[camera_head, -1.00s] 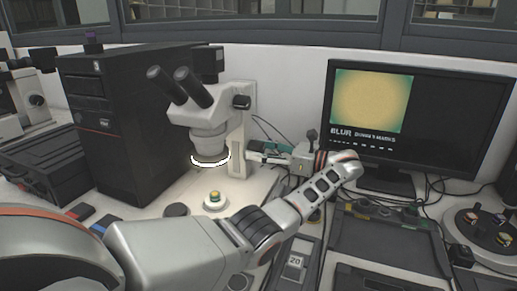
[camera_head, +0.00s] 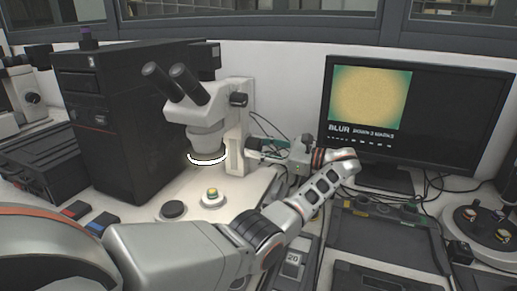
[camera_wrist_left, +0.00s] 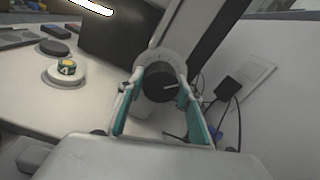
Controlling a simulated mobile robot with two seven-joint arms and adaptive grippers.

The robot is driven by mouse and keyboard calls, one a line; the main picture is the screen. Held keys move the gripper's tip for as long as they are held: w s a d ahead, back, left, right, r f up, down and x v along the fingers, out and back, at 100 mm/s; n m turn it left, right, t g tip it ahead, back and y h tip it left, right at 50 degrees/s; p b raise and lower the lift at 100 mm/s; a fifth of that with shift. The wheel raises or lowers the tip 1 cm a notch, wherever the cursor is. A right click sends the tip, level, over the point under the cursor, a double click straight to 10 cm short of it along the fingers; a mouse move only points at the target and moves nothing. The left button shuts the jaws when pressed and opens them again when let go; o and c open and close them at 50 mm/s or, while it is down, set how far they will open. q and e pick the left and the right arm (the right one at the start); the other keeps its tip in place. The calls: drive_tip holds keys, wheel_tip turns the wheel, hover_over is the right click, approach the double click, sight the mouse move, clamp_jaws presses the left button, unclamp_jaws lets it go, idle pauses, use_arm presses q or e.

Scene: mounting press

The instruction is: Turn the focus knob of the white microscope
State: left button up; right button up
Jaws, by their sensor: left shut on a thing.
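The white microscope (camera_head: 205,112) stands left of the middle in the head view, its two dark eyepieces tilted up to the left and its ring light lit. In the left wrist view its black round focus knob (camera_wrist_left: 160,84), with a pale line on its face, sits between the teal-lined fingers of my left gripper (camera_wrist_left: 160,92). The gripper is shut on the knob. In the head view my left gripper (camera_head: 262,150) reaches the right side of the microscope's column, and the knob is hard to make out there. My right gripper is not in view.
A monitor (camera_head: 370,96) on the right shows a yellowish blurred disc and the word BLUR. A small sample on a white round holder (camera_head: 213,198) stands below the lens. A black computer tower (camera_head: 130,120) stands left. Cables run behind my gripper.

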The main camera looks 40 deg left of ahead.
sight(246, 113)
use_arm(q)
drive_tip(key=shift+n, duration=0.4)
drive_tip(key=o, duration=1.1)
drive_tip(key=shift+r, duration=0.1)
wheel_tip(246, 113, up, 10)
drive_tip(key=shift+f, duration=0.1)
